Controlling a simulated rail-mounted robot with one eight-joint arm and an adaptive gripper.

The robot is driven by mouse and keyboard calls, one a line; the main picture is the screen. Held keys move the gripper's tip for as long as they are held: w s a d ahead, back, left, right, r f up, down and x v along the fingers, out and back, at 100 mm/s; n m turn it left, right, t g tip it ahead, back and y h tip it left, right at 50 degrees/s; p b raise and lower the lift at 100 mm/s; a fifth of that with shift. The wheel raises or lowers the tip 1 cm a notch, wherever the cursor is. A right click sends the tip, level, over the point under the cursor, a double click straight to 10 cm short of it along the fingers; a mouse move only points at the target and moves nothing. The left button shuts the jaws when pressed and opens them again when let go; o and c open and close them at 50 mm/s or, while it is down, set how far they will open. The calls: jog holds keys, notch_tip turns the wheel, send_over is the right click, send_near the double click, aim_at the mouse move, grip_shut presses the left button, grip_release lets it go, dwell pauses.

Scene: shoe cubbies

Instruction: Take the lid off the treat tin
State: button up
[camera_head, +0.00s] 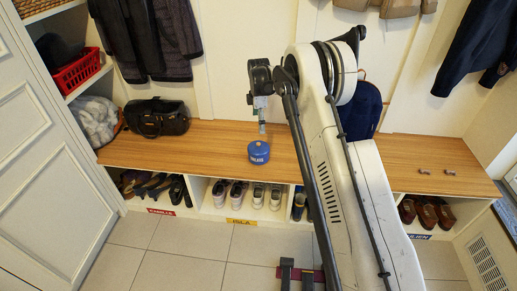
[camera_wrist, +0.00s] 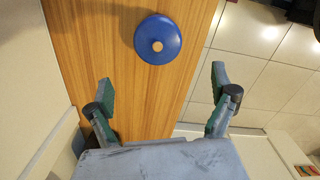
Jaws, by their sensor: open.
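The treat tin (camera_head: 258,153) is a small round blue tin with pale lettering on its side. It stands upright on the wooden bench top, left of my arm. Its blue lid (camera_wrist: 150,32) has a light wooden-coloured knob (camera_wrist: 157,46) in the middle and sits on the tin, seen from above in the wrist view. My gripper (camera_head: 262,130) is above the tin in the head view, apart from it. In the wrist view my gripper (camera_wrist: 158,98) has its two fingers spread wide and nothing between them; the lid is beyond the fingertips.
The wooden bench (camera_head: 205,146) is clear around the tin. A black handbag (camera_head: 157,117) stands at its left end, a dark blue backpack (camera_head: 362,108) behind my arm. Two small brown items (camera_head: 449,172) lie at right. Cubbies below hold shoes (camera_head: 238,194). Coats (camera_head: 150,38) hang above.

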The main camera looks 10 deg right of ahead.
aim_at(259, 144)
notch_tip(259, 144, down, 8)
jog(key=shift+f+b, duration=0.15)
jog(key=shift+b, duration=0.75)
jog(key=shift+w+f+b, duration=0.15)
jog(key=shift+f+b, duration=0.35)
jog(key=shift+f, duration=0.8)
jog(key=shift+w+f+b, duration=0.1)
jog(key=shift+f+b, duration=0.35)
jog(key=shift+f, duration=0.8)
jog(key=shift+c, duration=0.5)
jog(key=c, duration=1.4)
jog(key=shift+c, duration=0.2)
